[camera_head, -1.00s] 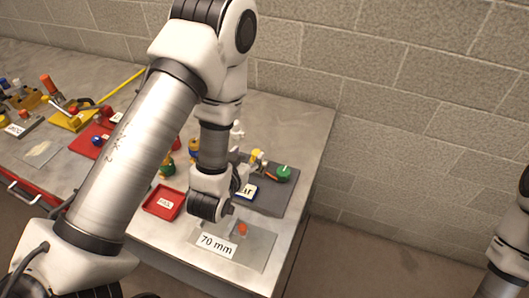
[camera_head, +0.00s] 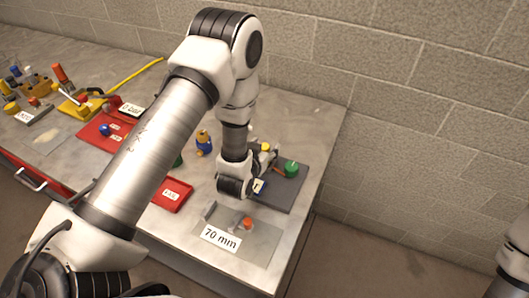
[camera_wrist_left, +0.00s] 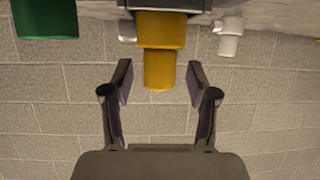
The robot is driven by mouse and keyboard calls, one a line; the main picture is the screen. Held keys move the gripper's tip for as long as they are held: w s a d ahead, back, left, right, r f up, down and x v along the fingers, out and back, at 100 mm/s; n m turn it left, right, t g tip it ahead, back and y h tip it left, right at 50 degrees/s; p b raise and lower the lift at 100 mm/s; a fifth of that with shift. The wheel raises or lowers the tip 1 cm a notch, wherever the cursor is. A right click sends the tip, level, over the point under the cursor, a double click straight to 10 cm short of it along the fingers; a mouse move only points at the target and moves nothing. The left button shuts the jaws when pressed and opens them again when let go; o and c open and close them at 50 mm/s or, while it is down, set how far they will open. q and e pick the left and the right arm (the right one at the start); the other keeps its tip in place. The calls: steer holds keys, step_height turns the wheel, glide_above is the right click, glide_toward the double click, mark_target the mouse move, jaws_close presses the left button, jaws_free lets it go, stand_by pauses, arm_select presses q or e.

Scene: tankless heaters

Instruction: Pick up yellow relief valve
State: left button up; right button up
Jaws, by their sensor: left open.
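The yellow relief valve (camera_wrist_left: 160,45) hangs into the top middle of the left wrist view as a wide yellow cap with a narrower yellow cylinder. In the head view its small yellow top (camera_head: 266,147) shows at the back of the grey mat. My left gripper (camera_wrist_left: 160,80) is open, with one finger on each side of the narrow cylinder and gaps showing on both sides. In the head view the left gripper (camera_head: 264,159) is small and partly hidden by its own wrist. My right gripper is out of view.
A green-capped part (camera_head: 291,169) stands close beside the valve on the grey mat (camera_head: 290,193). A white fitting (camera_wrist_left: 229,36) is on the other side. A blue-and-yellow valve (camera_head: 203,143), a red tray (camera_head: 171,195) and a 70 mm label (camera_head: 220,238) are nearby.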

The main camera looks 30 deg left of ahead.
arm_select(q)
steer(key=shift+w+f, duration=0.1)
steer(key=shift+c, duration=1.4)
jaws_close()
